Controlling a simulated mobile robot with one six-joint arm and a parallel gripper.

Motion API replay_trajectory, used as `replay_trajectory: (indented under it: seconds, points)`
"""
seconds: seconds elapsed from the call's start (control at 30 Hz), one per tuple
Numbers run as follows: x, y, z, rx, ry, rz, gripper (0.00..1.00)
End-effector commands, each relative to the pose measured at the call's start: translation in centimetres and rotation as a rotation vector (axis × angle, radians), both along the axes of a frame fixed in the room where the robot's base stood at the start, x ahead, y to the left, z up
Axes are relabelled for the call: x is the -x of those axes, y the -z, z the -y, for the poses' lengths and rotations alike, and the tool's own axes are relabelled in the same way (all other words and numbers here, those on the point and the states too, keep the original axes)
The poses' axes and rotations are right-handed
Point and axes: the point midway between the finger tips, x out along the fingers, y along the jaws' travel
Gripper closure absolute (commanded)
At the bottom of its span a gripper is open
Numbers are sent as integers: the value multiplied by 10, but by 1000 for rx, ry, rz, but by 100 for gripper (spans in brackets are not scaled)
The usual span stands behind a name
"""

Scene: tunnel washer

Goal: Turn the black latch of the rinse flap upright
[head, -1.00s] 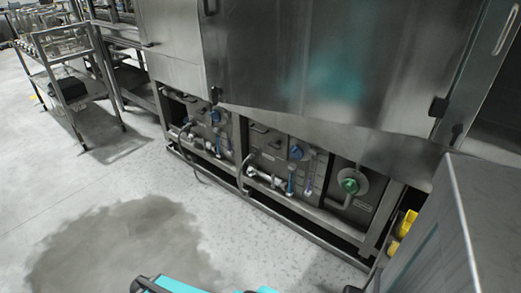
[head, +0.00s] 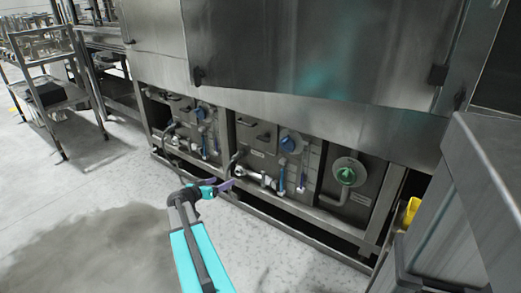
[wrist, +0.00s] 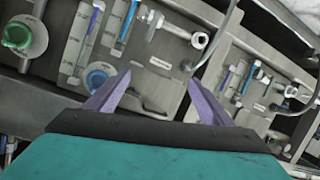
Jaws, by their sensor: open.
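My gripper (head: 226,186) is in front of the lower machine panels, apart from them. In the wrist view its two purple fingers (wrist: 157,82) are spread with nothing between them. Small dark handles (head: 264,137) show on the middle lower panel (head: 257,154), and others (head: 172,105) on the left one. Black fittings also sit on the big steel door, at its lower left corner (head: 197,75) and on its right (head: 438,75). I cannot tell which of these is the rinse flap's latch; the labels are too small to read.
The lower panels carry a blue knob (head: 290,143), a green knob (head: 346,175), blue-handled valves (head: 282,178) and pipes. A steel rail (head: 285,228) runs below them. A grey cabinet (head: 480,190) stands close on the right, with a yellow object (head: 411,210) beside it.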

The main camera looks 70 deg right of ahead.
Motion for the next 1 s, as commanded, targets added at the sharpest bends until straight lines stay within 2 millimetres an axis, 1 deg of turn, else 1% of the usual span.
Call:
replay_trajectory:
  seconds: [0.03, 0.1, 0.2, 0.3, 0.4, 0.5, 0.83, 1.0]
  points:
    - [9, -7, 26, 58, 24, 32, 25]
    - [22, -28, 53, 137, 45, 76, 25]
    - [40, -55, 84, 234, 68, 124, 25]
    - [53, -75, 104, 303, 79, 157, 25]
    - [60, -89, 114, 343, 82, 175, 25]
    - [63, -95, 118, 358, 84, 183, 25]
    - [63, -95, 118, 358, 83, 183, 25]
    - [64, -94, 123, 357, 84, 182, 25]
